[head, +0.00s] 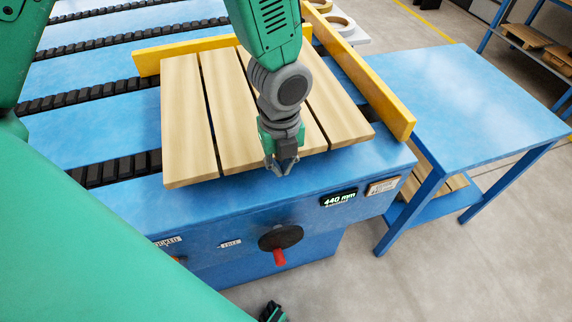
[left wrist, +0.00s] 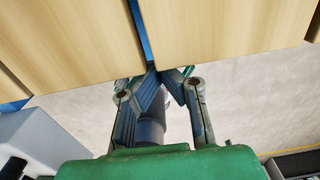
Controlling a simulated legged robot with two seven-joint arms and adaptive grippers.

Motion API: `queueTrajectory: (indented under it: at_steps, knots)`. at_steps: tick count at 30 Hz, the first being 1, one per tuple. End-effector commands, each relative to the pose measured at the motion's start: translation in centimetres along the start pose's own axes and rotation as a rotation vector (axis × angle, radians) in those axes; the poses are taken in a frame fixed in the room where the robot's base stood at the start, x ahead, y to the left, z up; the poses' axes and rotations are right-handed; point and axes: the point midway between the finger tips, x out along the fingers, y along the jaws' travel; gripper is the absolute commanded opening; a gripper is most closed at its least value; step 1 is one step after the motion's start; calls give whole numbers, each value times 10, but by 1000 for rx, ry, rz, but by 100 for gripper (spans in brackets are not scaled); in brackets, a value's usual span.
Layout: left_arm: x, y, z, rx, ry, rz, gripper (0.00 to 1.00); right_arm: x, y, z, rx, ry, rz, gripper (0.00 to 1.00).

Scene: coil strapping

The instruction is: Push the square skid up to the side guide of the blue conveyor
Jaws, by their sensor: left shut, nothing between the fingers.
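The square skid (head: 184,118), made of pale wooden slats with gaps between, lies flat on the blue conveyor (head: 88,146). The yellow side guide (head: 372,88) runs along the skid's right side; a narrow strip of conveyor shows between them near the front. My left gripper (head: 281,168) is shut and empty, fingers down, at the skid's front edge, right of its middle. In the left wrist view its fingertips (left wrist: 158,76) meet beside the skid's slat edges (left wrist: 220,25); whether they touch is unclear. My arm hides part of the skid.
A second yellow rail (head: 150,60) stands behind the skid. A blue table (head: 465,95) adjoins on the right. A black handwheel (head: 281,238) with a red knob and a 440 mm display (head: 338,198) are on the conveyor's front. Black roller rows lie left of the skid.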

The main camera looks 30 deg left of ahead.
Motion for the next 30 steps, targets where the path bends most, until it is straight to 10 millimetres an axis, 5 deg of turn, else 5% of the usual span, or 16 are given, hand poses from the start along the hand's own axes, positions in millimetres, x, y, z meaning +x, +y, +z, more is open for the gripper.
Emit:
queueTrajectory:
  at_steps: [17, 30]
  knots:
    - [0, 3, 20, 0, 6, -1, 0, -2, 1, 0, 2, 0, 1, 47]
    - [-2, -1, 86, -2, -1, -1, 0, -40, 1, -2, 1, 0, 1, 47]
